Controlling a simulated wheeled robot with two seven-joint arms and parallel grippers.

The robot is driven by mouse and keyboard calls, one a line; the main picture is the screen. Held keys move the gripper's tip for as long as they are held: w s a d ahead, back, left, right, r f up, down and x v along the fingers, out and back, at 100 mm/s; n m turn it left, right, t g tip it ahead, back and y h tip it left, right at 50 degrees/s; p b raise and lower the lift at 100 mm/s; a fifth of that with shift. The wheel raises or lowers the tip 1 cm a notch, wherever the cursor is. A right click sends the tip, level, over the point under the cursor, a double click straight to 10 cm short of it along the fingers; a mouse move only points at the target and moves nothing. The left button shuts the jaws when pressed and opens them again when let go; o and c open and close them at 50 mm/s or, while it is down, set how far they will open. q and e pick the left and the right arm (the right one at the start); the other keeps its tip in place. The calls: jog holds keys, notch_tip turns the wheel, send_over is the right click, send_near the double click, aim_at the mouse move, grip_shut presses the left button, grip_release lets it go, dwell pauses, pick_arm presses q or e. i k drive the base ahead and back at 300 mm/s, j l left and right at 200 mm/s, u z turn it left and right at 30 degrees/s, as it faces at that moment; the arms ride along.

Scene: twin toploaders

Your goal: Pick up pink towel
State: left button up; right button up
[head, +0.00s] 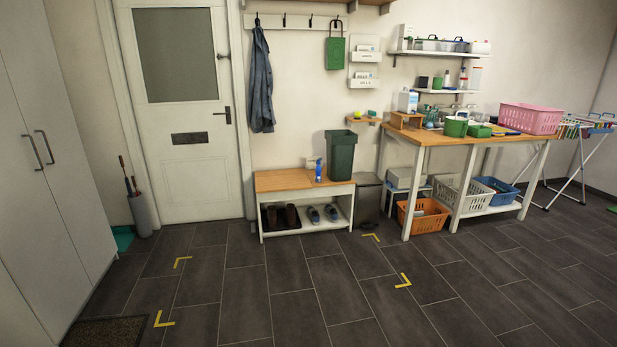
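I see no pink towel in the head view. A pink laundry basket (530,118) stands at the right end of the wooden-topped table (440,138); I cannot tell what is inside it. Neither of my grippers shows in this view.
A low bench (302,182) with shoes below and a green bin (340,155) on top stands at the wall. An orange crate (423,218) sits under the table. A drying rack (585,150) stands at right. The tiled floor is clear in front.

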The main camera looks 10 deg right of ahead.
aim_at(585, 135)
jog(key=i+z, duration=0.3)
jog(key=i, duration=0.2)
jog(key=i+z, duration=0.3)
jog(key=i, duration=0.2)
jog(key=i+j+z, duration=0.25)
jog(key=i, duration=0.25)
jog(key=i+l+z, duration=0.35)
jog(key=z, duration=0.15)
jog(key=i+z, duration=1)
jog(key=i+j+z, duration=0.35)
jog(key=i+z, duration=0.35)
jog(key=i, duration=2.75)
jog(key=i+u, duration=0.1)
jog(key=i, duration=1.15)
jog(key=i+u, duration=0.15)
jog(key=i, duration=0.45)
jog(key=i+l, duration=0.2)
jog(key=i, duration=0.45)
jog(key=i+l+u, duration=0.15)
jog(key=i, duration=0.45)
jog(key=i+l+u, duration=0.1)
jog(key=i, duration=0.5)
jog(key=i+u, duration=0.2)
jog(key=i, duration=0.3)
jog(key=i+u, duration=0.15)
jog(key=i, duration=0.4)
jog(key=i+l+u, duration=0.2)
jog(key=i, duration=0.3)
jog(key=i+u, duration=0.15)
jog(key=i, duration=0.35)
